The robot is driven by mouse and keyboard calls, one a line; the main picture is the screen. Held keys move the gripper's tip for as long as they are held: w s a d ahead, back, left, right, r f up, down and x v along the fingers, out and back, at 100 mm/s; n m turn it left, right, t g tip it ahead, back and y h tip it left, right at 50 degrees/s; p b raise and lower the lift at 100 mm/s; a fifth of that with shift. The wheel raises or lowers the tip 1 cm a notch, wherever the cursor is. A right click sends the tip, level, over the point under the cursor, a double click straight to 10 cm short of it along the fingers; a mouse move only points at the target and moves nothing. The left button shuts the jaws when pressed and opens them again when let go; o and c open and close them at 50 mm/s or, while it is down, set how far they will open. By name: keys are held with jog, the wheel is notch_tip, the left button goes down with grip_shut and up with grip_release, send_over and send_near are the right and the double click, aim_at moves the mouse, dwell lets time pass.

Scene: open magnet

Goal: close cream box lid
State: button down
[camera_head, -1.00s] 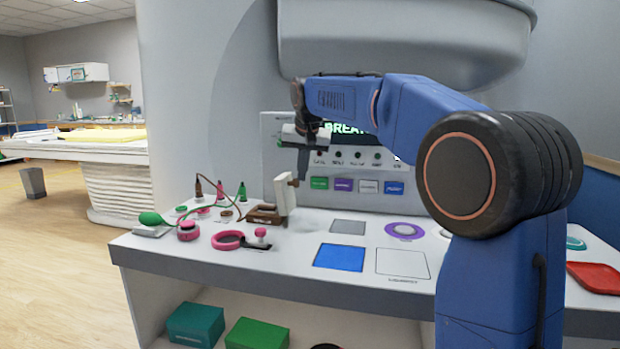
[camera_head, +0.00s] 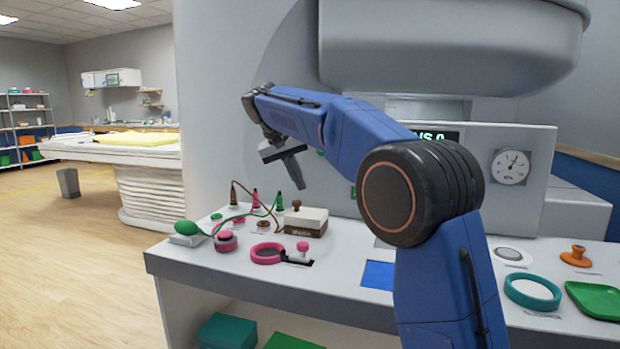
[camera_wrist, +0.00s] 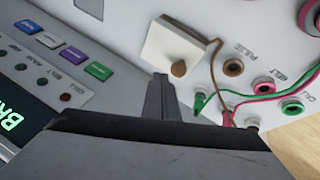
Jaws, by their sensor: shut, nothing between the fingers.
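The cream box (camera_head: 308,217) stands on the white counter, left of the middle in the head view. Its cream lid lies down flat over the brown base, with a brown knob (camera_head: 297,205) on top. In the wrist view the cream lid (camera_wrist: 168,47) and its knob (camera_wrist: 179,69) show just beyond the fingertips, with a brown edge of the base at the right. My gripper (camera_head: 302,186) is shut and empty. It hangs pointing down above the box, apart from it.
Left of the box are coloured sockets with cables, a green bulb (camera_head: 187,228) and a pink ring (camera_head: 267,253). A console with buttons stands behind. A blue square (camera_head: 378,275), a teal ring (camera_head: 532,293) and a green tray (camera_head: 597,302) lie to the right.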

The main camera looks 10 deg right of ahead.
jog(key=w+a+f, duration=0.2)
jog(key=a+f, duration=0.2)
jog(key=f, duration=0.1)
jog(key=shift+w+a, duration=0.25)
